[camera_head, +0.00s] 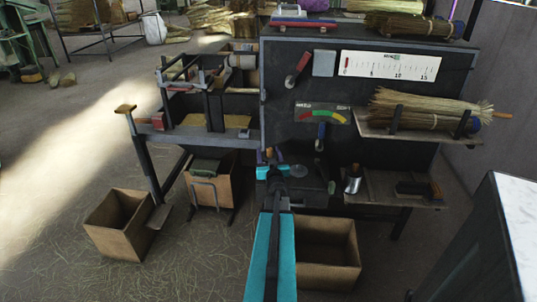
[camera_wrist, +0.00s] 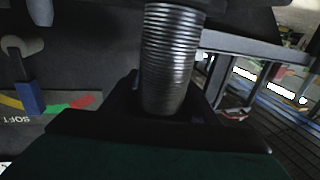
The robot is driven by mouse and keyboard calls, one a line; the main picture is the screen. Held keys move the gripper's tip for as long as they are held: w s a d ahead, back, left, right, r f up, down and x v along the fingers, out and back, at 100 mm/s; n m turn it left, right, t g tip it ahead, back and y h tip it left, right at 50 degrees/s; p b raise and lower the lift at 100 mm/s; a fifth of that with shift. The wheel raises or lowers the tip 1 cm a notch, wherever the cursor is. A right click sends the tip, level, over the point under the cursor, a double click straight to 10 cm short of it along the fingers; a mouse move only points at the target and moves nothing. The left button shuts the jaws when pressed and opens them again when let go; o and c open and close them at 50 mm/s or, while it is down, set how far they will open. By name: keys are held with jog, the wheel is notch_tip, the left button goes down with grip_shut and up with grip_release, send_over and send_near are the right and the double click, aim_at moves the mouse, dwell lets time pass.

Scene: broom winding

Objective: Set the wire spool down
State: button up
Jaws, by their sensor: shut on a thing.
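My gripper (camera_head: 270,172) is at the end of my teal arm, in front of the dark panel board and below its coloured gauge. In the wrist view, the wire spool (camera_wrist: 170,60) is a ribbed grey metal cylinder. The dark jaws of my gripper (camera_wrist: 165,105) flank its near end and are shut on it. In the head view, the spool is too small and covered to make out clearly. I cannot tell whether it touches any surface.
The board (camera_head: 400,75) carries a gauge (camera_head: 322,113). A side shelf (camera_head: 375,187) at right holds a metal can (camera_head: 353,180) and a dark tool (camera_head: 415,189). Broom bundles lie on the shelf above. Open boxes (camera_head: 327,255) (camera_head: 115,230) stand on the floor. A white-topped cabinet (camera_head: 515,225) is at right.

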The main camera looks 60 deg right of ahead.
jog(key=shift+f, duration=0.1)
dwell(0.3)
jog(key=o, duration=1.5)
jog(key=shift+c, duration=0.2)
jog(key=p+v, duration=0.5)
jog(key=v, duration=0.6)
jog(key=shift+s+a+r+p, duration=0.2)
jog(key=shift+a+p, duration=0.1)
jog(key=shift+p, duration=0.05)
jog(key=shift+s+a, duration=0.1)
jog(key=shift+f, duration=0.1)
